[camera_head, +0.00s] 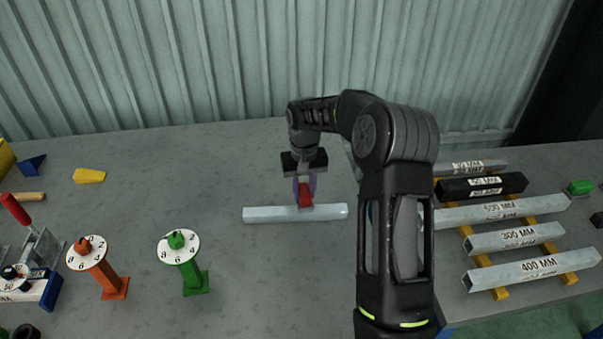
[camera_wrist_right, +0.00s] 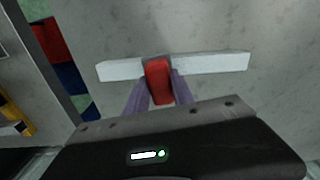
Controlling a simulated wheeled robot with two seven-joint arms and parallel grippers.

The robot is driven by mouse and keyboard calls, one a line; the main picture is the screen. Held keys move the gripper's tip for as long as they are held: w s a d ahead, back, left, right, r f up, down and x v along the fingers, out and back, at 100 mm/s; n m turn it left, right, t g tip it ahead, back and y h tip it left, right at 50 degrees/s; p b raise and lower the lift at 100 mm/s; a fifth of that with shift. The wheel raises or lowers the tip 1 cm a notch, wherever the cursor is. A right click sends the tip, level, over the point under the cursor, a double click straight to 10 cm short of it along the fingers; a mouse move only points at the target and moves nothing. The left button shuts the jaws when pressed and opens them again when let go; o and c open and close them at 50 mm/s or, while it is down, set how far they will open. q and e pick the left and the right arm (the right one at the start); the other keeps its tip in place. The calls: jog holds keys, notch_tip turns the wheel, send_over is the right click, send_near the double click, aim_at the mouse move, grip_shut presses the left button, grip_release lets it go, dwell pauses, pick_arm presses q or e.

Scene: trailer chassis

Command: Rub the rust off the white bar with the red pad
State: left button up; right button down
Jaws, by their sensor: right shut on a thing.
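The white bar (camera_head: 265,215) lies flat on the grey table, running left to right near the middle of the head view. It also shows in the right wrist view (camera_wrist_right: 215,63). The red pad (camera_head: 305,195) is held between the purple fingers of my right gripper (camera_head: 304,190). In the right wrist view the red pad (camera_wrist_right: 158,82) overlaps the bar near its middle; I cannot tell for certain whether it touches it. No rust shows on the visible part of the bar. My left gripper is not in view.
On the right, labelled metal bars (camera_head: 500,211) lie on yellow supports. An orange dial post (camera_head: 110,280) and a green dial post (camera_head: 190,275) stand at the left front. A yellow wedge (camera_head: 89,176) lies farther back. The table around the white bar is clear.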

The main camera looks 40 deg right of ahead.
jog(key=shift+w+a+r+p, duration=0.1)
jog(key=shift+r+p, duration=0.55)
jog(key=shift+r, duration=0.6)
jog(key=shift+w+r+p, duration=0.1)
jog(key=shift+r+p, duration=0.55)
jog(key=shift+r, duration=0.6)
jog(key=shift+s, duration=0.1)
